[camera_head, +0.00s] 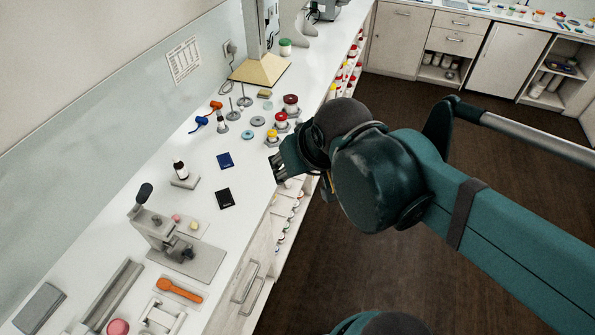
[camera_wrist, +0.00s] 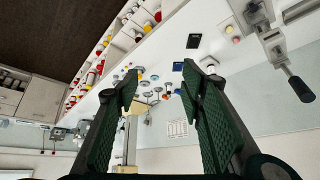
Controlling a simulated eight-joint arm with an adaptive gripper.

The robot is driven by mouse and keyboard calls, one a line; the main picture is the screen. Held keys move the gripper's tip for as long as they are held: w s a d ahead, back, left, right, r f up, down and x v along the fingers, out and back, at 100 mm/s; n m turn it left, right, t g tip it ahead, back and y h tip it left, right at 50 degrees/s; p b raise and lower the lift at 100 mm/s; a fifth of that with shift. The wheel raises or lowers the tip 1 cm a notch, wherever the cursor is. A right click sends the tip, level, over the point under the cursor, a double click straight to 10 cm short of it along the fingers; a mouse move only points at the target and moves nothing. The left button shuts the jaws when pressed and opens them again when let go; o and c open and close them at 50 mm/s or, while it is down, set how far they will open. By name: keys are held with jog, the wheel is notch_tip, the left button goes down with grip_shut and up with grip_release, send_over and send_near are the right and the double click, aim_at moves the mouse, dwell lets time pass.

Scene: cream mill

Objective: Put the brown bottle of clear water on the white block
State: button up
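A small dark brown bottle (camera_head: 180,168) with a white label stands upright on a pale white block (camera_head: 191,182) on the counter in the head view. A second small dark bottle (camera_head: 221,122) with a pale label stands farther back, close to the metal stands. I cannot tell the liquid in either bottle. The block shows small beside the right finger in the wrist view (camera_wrist: 208,62). My gripper (camera_head: 275,164) is over the counter's front edge, to the right of both bottles and apart from them. In the wrist view its fingers (camera_wrist: 160,76) are spread with nothing held.
A blue pad (camera_head: 225,160) and a black pad (camera_head: 224,199) lie between the block and my gripper. A lever press (camera_head: 175,245) stands nearer. Red and yellow lidded jars (camera_head: 281,121), metal stands (camera_head: 233,114) and a blue-orange tool (camera_head: 206,116) are farther back.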

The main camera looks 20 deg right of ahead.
jog(key=shift+s+d+f, duration=0.25)
jog(key=shift+s+f, duration=0.2)
jog(key=shift+s, duration=0.3)
notch_tip(320, 180, down, 14)
jog(key=b, duration=1.4)
jog(key=shift+f, duration=0.1)
dwell(0.3)
